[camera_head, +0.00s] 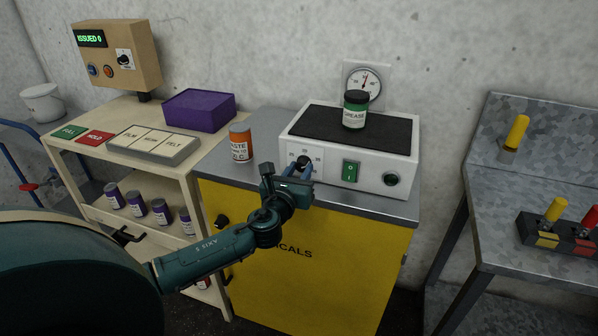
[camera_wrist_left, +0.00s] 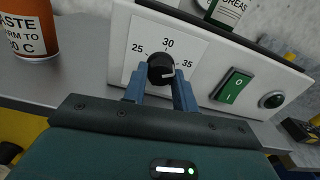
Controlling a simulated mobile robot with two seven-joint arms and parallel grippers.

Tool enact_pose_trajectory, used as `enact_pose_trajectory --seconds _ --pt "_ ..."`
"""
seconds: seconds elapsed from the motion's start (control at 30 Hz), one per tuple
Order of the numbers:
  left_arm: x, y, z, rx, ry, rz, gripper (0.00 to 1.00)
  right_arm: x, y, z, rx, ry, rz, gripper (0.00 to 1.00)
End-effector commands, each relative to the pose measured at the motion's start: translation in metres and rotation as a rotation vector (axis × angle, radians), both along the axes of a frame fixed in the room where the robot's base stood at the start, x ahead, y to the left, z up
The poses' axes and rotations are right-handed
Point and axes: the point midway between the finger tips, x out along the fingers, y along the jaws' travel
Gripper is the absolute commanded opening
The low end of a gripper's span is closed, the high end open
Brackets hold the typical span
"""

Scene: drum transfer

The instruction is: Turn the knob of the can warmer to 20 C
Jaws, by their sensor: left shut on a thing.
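The can warmer (camera_head: 335,172) is a white box with a dark top mat, standing on the yellow cabinet. Its black knob (camera_wrist_left: 160,69) sits on a white dial plate marked 25, 30 and 35 in the left wrist view; any lower marks are hidden. A pale line on the knob face points to the right, roughly on the 35 side. My left gripper (camera_head: 300,172) is at the dial in the head view, its blue fingers (camera_wrist_left: 160,88) on either side of the knob and shut on it. My right gripper is out of view.
A green-labelled grease can (camera_head: 355,110) stands on the warmer. An orange paste can (camera_head: 240,144) stands left of it. A green switch (camera_head: 350,170) and a round dark button (camera_head: 390,179) are right of the knob. A purple box (camera_head: 199,109) is on the left bench.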

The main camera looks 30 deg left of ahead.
Motion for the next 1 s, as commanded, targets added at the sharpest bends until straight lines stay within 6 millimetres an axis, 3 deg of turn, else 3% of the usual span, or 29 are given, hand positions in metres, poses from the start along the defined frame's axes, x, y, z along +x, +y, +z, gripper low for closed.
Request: enact_pose_trajectory --seconds 1.0 --pt "0.0002 -0.0012 0.0003 -0.896 -0.216 0.002 0.05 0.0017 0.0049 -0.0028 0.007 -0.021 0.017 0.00"
